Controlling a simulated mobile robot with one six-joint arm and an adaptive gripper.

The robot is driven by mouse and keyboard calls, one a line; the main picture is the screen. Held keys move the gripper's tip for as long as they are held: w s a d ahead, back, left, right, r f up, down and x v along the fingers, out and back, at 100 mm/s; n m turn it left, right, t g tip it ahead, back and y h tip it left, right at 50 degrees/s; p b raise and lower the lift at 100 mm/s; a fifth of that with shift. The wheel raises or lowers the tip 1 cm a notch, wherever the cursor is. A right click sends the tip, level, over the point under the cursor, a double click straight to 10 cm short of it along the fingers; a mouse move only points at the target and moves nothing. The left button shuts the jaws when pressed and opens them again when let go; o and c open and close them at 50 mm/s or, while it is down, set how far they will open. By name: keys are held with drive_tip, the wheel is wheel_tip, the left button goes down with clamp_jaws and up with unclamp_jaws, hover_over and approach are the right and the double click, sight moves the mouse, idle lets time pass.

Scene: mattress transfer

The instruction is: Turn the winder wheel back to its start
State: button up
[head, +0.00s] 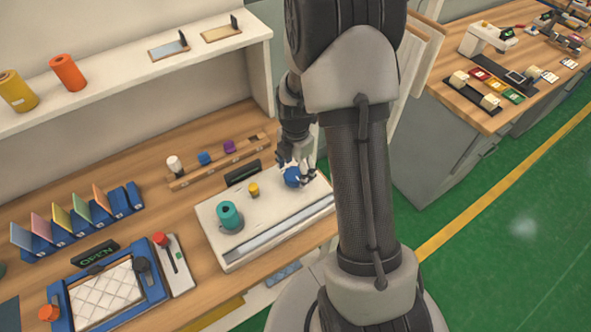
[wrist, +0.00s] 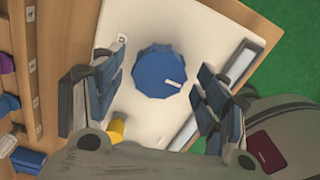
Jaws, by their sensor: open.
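The winder wheel (head: 292,177) is a blue knob with a scalloped edge on the right end of a white winder board (head: 262,240). In the wrist view the blue wheel (wrist: 155,72) lies between my fingers, with a white mark on its face pointing right. My gripper (head: 298,172) is over the wheel, fingers spread on either side. The wrist view shows my gripper (wrist: 150,88) open, with clear gaps between both fingers and the wheel. In the head view my fingers partly hide the wheel.
A teal spool (head: 230,214) and a small yellow peg (head: 254,190) stand on the board left of the wheel. A wooden rack (head: 220,161) with small coloured spools is behind. A blue frame (head: 107,292) with a quilted pad lies at front left.

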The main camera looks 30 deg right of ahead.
sight(295, 174)
wheel_tip(295, 174, up, 11)
idle(0.3)
idle(0.4)
drive_tip(key=s+a+r+m+t+b, duration=0.1)
drive_tip(key=s+a+r+m+t, duration=0.1)
drive_tip(key=s+a+r+m, duration=0.65)
drive_tip(key=s+a+r+m+t+b, duration=0.1)
drive_tip(key=s+a+r+m, duration=0.3)
drive_tip(key=s+m, duration=0.7)
drive_tip(key=shift+s+a+r+m+t, duration=0.15)
drive_tip(key=shift+a+r+m+t, duration=0.1)
drive_tip(key=shift+r+m+t, duration=0.45)
drive_tip(key=shift+f+n, duration=0.1)
drive_tip(key=shift+n, duration=0.15)
